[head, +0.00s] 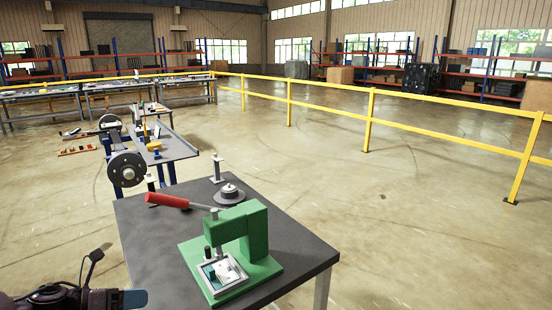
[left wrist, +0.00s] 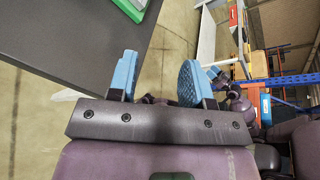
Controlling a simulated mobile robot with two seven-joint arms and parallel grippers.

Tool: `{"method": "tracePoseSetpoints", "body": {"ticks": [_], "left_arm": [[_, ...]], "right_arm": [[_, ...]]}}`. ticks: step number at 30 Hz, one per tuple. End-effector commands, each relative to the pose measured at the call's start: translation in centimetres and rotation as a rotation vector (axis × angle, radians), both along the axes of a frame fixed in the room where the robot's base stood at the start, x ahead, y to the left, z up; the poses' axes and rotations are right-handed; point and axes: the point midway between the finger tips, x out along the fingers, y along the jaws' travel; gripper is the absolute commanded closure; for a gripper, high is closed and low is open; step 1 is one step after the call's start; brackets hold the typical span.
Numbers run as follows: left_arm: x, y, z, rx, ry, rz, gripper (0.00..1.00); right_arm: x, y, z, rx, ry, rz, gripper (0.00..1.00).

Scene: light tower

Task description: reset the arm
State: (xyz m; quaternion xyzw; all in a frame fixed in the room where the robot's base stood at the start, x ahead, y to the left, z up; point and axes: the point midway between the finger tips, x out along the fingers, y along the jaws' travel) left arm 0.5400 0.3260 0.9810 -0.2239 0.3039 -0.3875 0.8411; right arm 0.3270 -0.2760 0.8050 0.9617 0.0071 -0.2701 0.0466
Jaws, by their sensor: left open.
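My left gripper (head: 130,298) shows at the bottom left of the head view, beside the near left corner of the dark table. In the left wrist view the same gripper (left wrist: 157,78) has its two blue fingers apart with nothing between them. Further right in that view, a small blue-tipped part (left wrist: 214,75) on dark links looks like my right gripper. Its jaws are too small and covered to read. The right gripper does not show in the head view.
A green press (head: 243,236) with a red-handled lever (head: 168,201) stands on the dark table (head: 152,249). A round grey part (head: 229,194) sits behind it. A second bench (head: 176,147) lies beyond. Yellow railing (head: 369,118) crosses behind; the floor to the right is clear.

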Motion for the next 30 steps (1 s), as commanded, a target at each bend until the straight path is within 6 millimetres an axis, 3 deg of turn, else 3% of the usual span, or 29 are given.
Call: {"method": "tracePoseSetpoints", "body": {"ticks": [7,14,23,30], "left_arm": [[1.6,-5.1,-0.4,-0.507,0.386,0.403,0.55],[-0.2,-7.6,-3.3,-1.042,0.777,0.743,0.55],[-6.1,-7.2,-8.5,-1.608,1.121,1.103,0.55],[-13.3,-5.6,-13.1,-1.915,1.203,1.33,0.55]], "right_arm": [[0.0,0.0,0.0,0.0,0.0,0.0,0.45],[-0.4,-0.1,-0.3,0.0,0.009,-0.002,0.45],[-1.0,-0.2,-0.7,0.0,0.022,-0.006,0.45],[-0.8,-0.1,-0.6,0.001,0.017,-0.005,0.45]]}}
